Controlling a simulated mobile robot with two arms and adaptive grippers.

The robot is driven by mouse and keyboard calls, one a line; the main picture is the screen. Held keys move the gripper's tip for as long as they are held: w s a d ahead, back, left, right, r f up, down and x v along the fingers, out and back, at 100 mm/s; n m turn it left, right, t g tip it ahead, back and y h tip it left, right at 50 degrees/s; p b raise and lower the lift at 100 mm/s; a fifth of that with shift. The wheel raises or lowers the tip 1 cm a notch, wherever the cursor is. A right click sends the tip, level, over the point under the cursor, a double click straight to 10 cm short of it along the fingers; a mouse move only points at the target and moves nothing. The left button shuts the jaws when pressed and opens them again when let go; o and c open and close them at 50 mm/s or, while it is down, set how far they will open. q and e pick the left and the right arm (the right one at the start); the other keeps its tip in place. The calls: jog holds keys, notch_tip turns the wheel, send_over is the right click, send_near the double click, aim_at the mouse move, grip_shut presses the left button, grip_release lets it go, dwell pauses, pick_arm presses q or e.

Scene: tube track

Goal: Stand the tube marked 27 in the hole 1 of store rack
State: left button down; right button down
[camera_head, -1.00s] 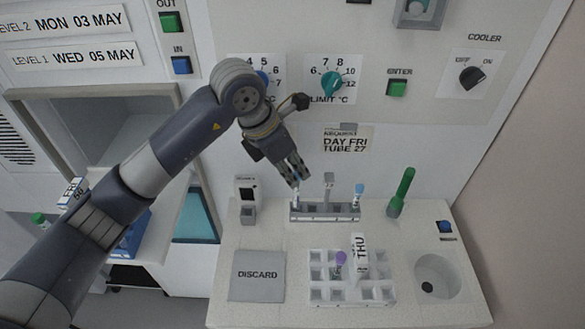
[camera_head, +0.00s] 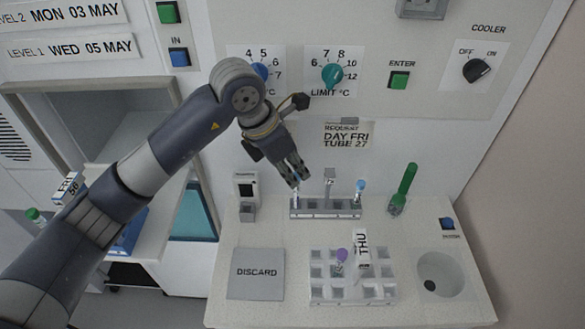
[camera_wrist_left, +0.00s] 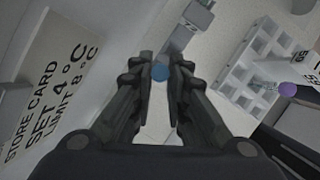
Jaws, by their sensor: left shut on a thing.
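My left gripper (camera_head: 294,177) is shut on a blue-capped tube; the cap (camera_wrist_left: 160,72) shows between its fingers in the left wrist view. The tube's number is not readable. The gripper is over the left end of a narrow grey rack (camera_head: 325,215); I cannot tell whether the tube's foot is in a hole. Another blue-capped tube (camera_head: 361,187) stands at that rack's right end. A white rack (camera_head: 322,292) in front holds a purple-capped tube (camera_head: 341,256) and a THU flag (camera_head: 361,248). Neither rack shows a legible store label. My right gripper is not in view.
A grey DISCARD pad (camera_head: 257,272) lies left of the white rack. A green-handled object (camera_head: 403,188) stands at the back right, and a round basin (camera_head: 440,272) is at right. A wall note (camera_head: 347,135) reads DAY FRI TUBE 27.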

pick_arm(q)
jog(key=shift+f+b, duration=0.35)
jog(key=shift+f, duration=0.1)
jog(key=c, duration=1.5)
grip_release()
jog(key=shift+r, duration=0.15)
jog(key=v, duration=1.2)
